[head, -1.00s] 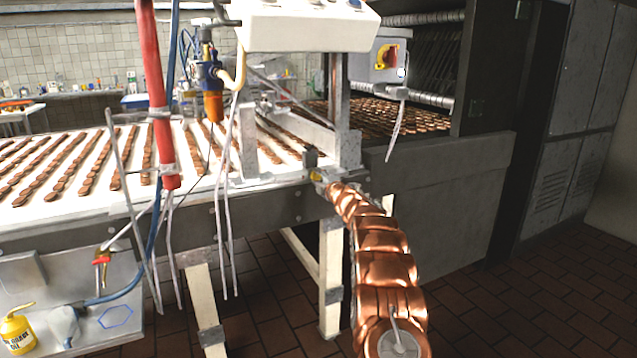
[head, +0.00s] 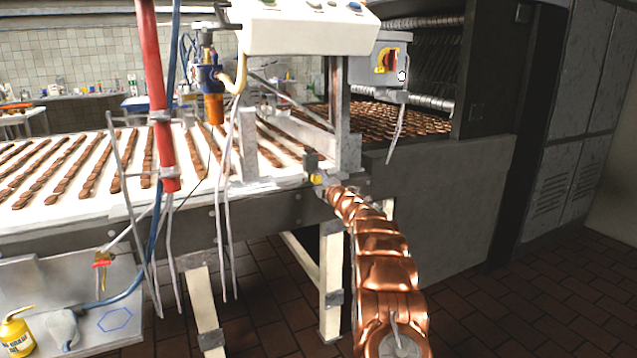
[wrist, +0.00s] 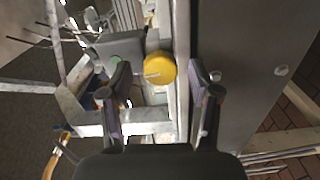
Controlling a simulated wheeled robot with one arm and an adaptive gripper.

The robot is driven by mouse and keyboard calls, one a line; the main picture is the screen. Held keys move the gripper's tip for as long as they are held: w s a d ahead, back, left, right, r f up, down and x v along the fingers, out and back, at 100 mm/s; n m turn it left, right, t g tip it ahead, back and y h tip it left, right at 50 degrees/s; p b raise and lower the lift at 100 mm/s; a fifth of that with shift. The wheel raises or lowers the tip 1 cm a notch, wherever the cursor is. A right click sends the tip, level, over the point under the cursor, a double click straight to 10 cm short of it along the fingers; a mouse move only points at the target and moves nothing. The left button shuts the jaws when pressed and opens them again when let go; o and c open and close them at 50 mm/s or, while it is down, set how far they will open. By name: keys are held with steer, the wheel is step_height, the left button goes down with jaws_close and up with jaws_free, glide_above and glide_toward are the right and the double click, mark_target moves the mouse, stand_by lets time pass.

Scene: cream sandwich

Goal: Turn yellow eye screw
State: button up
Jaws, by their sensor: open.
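The yellow eye screw shows in the wrist view as a round yellow knob (wrist: 160,68) beside a metal rail. In the head view it is a small yellow spot (head: 318,178) at the conveyor's edge, by the foot of the upright post. My gripper (wrist: 162,92) is open in the wrist view, with one finger to the left and one to the right of the knob's line. The knob lies just beyond the fingertips, between them in the picture; no contact shows. In the head view my copper-coloured arm reaches to the knob and hides the gripper's fingers.
The conveyor (head: 120,222) carries rows of brown biscuits at left. A metal upright post (head: 348,140) and a control box (head: 300,25) stand close above the knob. A red hose (head: 155,100) and thin cables hang at left. Tiled floor (head: 560,290) is clear at right.

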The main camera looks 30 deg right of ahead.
steer(key=shift+s, duration=0.1)
steer(key=shift+s, duration=0.45)
steer(key=shift+s+a, duration=0.15)
steer(key=shift+s, duration=1.5)
glide_toward(317, 180)
steer(key=shift+s+a+r, duration=0.1)
steer(key=shift+s+r, duration=0.05)
steer(key=shift+s, duration=1.55)
